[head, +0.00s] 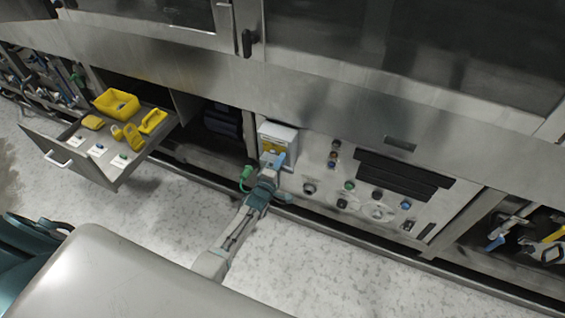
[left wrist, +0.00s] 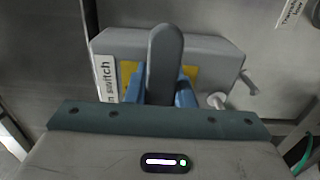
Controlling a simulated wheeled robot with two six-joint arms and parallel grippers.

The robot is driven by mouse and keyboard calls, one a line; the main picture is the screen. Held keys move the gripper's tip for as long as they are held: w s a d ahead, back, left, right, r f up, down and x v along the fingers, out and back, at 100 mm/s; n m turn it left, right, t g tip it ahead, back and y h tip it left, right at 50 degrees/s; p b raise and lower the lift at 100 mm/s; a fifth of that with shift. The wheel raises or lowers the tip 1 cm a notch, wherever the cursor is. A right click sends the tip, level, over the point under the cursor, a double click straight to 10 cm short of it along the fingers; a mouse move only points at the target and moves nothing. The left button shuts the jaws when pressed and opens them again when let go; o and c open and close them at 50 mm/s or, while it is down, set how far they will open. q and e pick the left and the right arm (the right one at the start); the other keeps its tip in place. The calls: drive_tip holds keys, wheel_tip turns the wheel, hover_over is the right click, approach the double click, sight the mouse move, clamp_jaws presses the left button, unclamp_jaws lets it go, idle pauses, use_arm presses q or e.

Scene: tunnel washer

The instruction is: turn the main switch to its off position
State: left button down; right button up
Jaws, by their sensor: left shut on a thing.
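The main switch is a light grey box (head: 278,133) with a yellow plate, mounted at the left end of the control panel in the head view. In the left wrist view the box (left wrist: 215,48) bears a white label, partly hidden, ending in "switch". A grey rounded handle (left wrist: 165,58) stands out in front of the yellow plate and points up in that picture. My left gripper (head: 273,160) is at the switch, its blue fingers (left wrist: 160,88) on both sides of the handle and shut on it. The box's lower part is hidden by the gripper. My right gripper is out of view.
The control panel (head: 325,190) with buttons and knobs is right of the switch. A green plug (head: 247,172) is close left of my left wrist. An open drawer (head: 125,175) with yellow lockout items juts out at left. The floor in front is clear.

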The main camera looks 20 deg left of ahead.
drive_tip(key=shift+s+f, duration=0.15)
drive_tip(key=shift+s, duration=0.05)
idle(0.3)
use_arm(q)
drive_tip(key=c, duration=1.2)
unclamp_jaws()
drive_tip(key=shift+c, duration=0.2)
drive_tip(key=s, duration=1.1)
drive_tip(key=shift+a, duration=0.15)
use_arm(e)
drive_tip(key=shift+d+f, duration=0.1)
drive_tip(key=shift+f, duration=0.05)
use_arm(q)
drive_tip(key=shift+w, duration=0.1)
